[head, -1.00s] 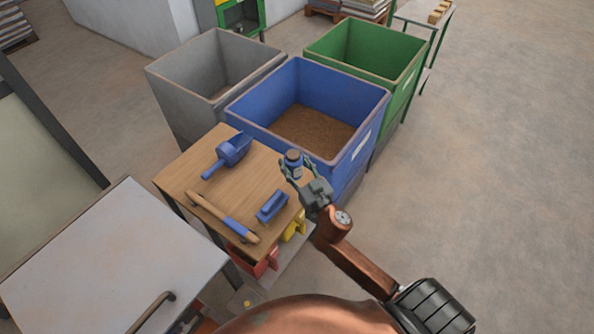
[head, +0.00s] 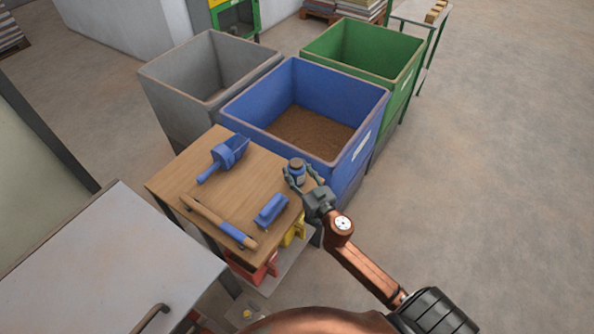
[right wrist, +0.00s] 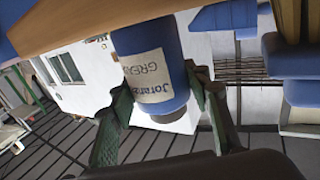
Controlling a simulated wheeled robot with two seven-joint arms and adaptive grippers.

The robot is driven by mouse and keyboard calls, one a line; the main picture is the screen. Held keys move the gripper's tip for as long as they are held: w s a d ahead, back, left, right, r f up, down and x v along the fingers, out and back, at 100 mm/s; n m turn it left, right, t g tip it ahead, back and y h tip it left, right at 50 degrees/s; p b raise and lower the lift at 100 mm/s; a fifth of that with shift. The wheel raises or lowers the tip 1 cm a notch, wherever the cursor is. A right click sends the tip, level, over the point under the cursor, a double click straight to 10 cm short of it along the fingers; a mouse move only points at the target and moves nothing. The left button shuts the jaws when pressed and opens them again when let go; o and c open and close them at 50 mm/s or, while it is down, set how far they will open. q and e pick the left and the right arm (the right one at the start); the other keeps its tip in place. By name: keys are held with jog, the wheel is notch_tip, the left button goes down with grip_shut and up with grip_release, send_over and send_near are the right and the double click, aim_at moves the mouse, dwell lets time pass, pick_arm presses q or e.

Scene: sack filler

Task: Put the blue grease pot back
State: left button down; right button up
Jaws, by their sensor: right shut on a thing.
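The gripper is shut on the pot. Whether the pot's base touches the tabletop cannot be told. My left gripper is not in view.
On the table lie a blue scoop (head: 228,155), a blue-banded wooden roller-like tool (head: 215,221) and a blue brush (head: 271,210). Behind stand blue (head: 262,140), grey (head: 160,98) and green (head: 378,70) bins. Red (head: 250,272) and yellow boxes sit below. Floor at right is clear.

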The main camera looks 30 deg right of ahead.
jog(key=shift+f, duration=0.15)
jog(key=o, duration=1.4)
jog(key=shift+o, duration=0.2)
jog(key=shift+r, duration=0.2)
jog(key=shift+s, duration=0.35)
jog(key=s+a, duration=0.1)
jog(key=s, duration=1)
jog(key=shift+s, duration=0.15)
jog(key=shift+d, duration=0.15)
